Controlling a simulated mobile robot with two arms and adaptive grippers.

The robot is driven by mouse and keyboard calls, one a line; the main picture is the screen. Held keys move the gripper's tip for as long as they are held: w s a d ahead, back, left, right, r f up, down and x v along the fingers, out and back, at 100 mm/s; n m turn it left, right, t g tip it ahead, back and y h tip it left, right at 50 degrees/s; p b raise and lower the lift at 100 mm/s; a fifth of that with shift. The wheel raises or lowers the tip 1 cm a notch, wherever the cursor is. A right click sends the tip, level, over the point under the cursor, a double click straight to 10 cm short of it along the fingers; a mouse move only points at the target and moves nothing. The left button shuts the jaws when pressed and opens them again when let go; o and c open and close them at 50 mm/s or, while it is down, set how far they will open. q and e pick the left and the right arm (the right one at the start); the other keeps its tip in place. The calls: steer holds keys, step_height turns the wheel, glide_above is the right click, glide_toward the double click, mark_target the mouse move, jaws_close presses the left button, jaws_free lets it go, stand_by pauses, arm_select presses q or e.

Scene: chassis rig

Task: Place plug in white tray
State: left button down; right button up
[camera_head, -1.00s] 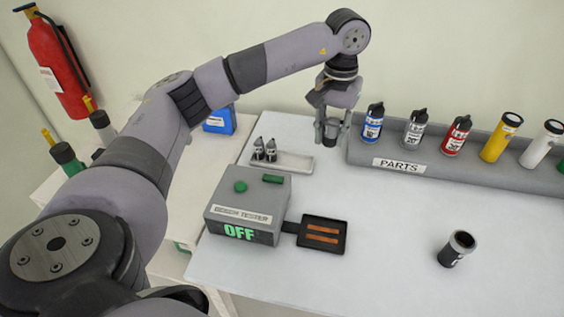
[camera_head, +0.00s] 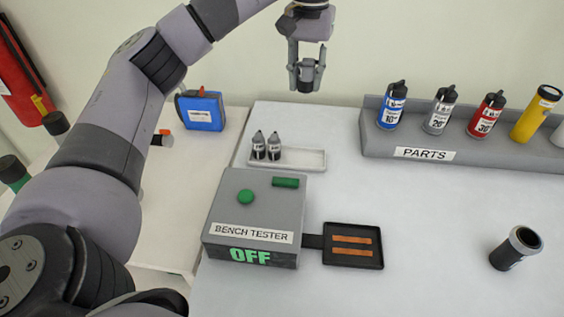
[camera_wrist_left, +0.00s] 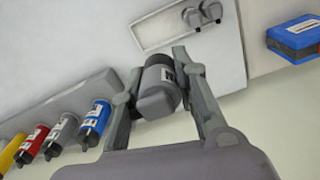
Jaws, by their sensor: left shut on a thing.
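My left gripper (camera_head: 306,72) is shut on a dark grey plug (camera_wrist_left: 157,88) with a white label. The plug hangs upright between the fingers, and its dark end (camera_head: 305,87) shows in the head view. The white tray (camera_head: 310,159) stands on the bench behind the tester. Two similar dark plugs (camera_head: 266,147) stand in its left end; its right part is empty. My gripper is up above and behind the tray, apart from it. The tray also shows in the left wrist view (camera_wrist_left: 158,32), beyond the fingertips. My right gripper is not in view.
The grey bench tester (camera_head: 255,205) reads OFF, with a black pad (camera_head: 352,262) at its right. The grey parts rack (camera_head: 470,152) holds several bottles at the back right. A dark cup (camera_head: 512,250) stands at the right. A blue box (camera_head: 201,110) is at the left.

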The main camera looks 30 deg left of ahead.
arm_select(q)
steer(key=b, duration=0.2)
glide_above(299, 159)
step_height(299, 159, down, 8)
step_height(299, 159, down, 8)
steer(key=shift+a+r+p, duration=0.1)
steer(key=shift+r+p, duration=0.1)
steer(key=shift+p, duration=0.15)
step_height(299, 159, down, 5)
steer(key=shift+f, duration=0.15)
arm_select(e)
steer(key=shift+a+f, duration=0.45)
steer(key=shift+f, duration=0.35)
arm_select(q)
steer(key=shift+f, duration=0.15)
steer(key=c, duration=1.5)
jaws_free()
steer(key=shift+c, duration=0.2)
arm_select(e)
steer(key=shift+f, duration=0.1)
arm_select(q)
step_height(299, 159, up, 12)
steer(key=shift+b, duration=0.35)
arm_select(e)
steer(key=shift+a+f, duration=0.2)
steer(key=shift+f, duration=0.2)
